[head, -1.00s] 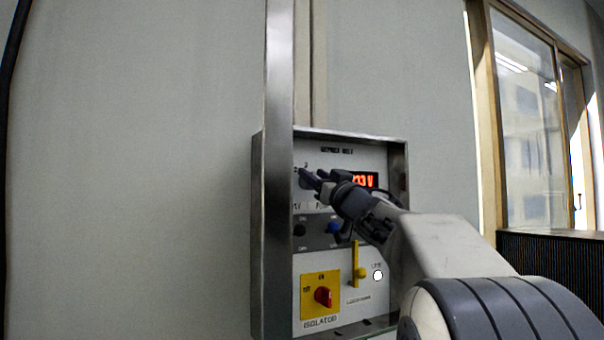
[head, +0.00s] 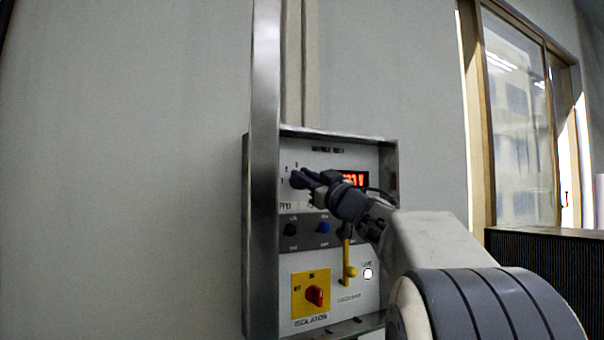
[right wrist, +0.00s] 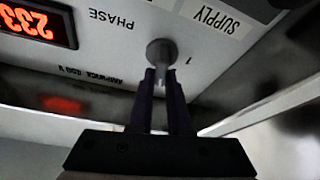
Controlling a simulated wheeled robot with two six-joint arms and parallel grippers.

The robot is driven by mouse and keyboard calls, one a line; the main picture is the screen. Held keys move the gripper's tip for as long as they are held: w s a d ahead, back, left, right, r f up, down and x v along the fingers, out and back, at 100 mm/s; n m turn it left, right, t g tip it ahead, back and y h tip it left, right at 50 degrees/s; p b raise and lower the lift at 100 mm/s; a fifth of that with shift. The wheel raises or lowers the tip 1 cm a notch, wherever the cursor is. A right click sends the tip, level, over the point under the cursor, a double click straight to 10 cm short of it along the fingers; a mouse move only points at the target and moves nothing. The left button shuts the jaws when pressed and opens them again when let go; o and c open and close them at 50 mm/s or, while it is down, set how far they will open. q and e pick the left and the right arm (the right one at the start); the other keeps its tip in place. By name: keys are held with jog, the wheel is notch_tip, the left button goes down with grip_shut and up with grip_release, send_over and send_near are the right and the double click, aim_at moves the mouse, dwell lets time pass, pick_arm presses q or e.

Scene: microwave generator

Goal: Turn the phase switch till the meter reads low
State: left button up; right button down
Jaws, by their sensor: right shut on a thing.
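The phase switch (right wrist: 161,50) is a grey round knob on the white panel, between the PHASE and SUPPLY labels in the right wrist view. My right gripper (right wrist: 162,78) is shut on its protruding grip. In the head view, the right gripper (head: 306,181) reaches the upper left of the panel and covers most of the switch. The meter (right wrist: 36,24) shows red digits, upside down in the right wrist view, that look like 233. In the head view, the gripper partly hides the meter (head: 357,179). My left gripper is not in view.
Below the switch are a black knob (head: 290,229) and a blue knob (head: 323,227). Lower down are a yellow lever (head: 348,262), a white round lamp (head: 368,273) and a red isolator switch (head: 315,295) on a yellow plate. A metal cabinet frame (head: 265,200) borders the panel.

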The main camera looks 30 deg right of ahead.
jog(key=n+y, duration=0.1)
jog(key=n, duration=0.1)
jog(key=n+g+y+p, duration=0.1)
jog(key=n, duration=0.2)
jog(key=n+y, duration=0.1)
jog(key=n, duration=0.2)
jog(key=shift+a+r+g+y+p, duration=0.15)
jog(key=shift+a+g+y+p, duration=0.15)
jog(key=shift+n, duration=0.3)
jog(key=c, duration=0.9)
grip_release()
jog(key=shift+a, duration=0.1)
jog(key=shift+o, duration=0.2)
jog(key=shift+f, duration=0.2)
